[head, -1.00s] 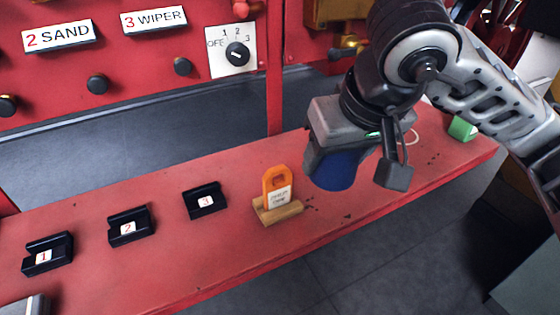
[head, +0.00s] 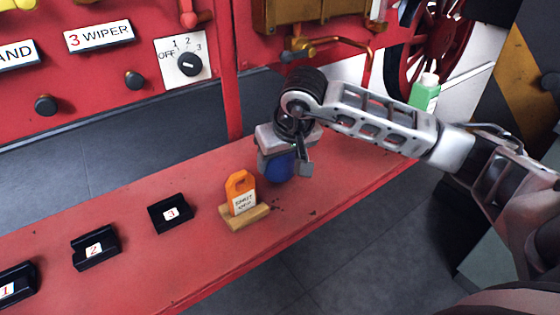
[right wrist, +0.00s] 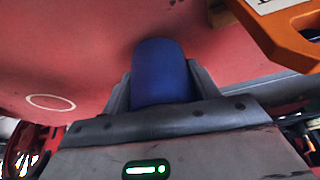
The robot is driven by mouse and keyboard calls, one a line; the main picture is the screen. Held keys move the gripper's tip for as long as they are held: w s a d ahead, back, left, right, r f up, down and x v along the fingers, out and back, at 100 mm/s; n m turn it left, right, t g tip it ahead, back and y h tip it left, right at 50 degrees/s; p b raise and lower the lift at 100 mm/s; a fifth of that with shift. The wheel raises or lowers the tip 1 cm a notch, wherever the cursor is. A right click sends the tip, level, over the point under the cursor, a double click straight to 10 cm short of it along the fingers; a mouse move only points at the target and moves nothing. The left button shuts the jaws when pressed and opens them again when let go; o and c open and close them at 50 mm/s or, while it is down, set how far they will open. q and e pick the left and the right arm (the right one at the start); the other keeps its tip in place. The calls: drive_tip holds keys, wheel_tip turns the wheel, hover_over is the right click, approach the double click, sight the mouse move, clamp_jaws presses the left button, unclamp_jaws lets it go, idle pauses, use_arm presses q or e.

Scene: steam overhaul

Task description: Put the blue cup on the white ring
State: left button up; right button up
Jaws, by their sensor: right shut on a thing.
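My right gripper (head: 284,160) is shut on the blue cup (head: 277,168), over the red bench, left of the arm that reaches in from the right. The cup also shows between the fingers in the right wrist view (right wrist: 160,70). I cannot tell whether its base touches the bench. The white ring (right wrist: 50,102) is a thin outline on the red surface, left of the cup in the right wrist view and apart from it. I cannot make out the ring in the head view now. My left gripper is not in view.
An orange tag (head: 240,190) in a wooden holder (head: 245,217) stands just left of the cup on the red bench (head: 330,185). Black holders numbered 2 (head: 95,247) and 3 (head: 170,213) sit further left. A green bottle (head: 425,92) shows behind my right arm.

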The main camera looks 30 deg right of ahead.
drive_tip(key=shift+f, duration=0.7)
drive_tip(key=shift+f, duration=0.2)
drive_tip(key=o, duration=1)
drive_tip(key=shift+o, duration=0.2)
drive_tip(key=shift+r, duration=0.1)
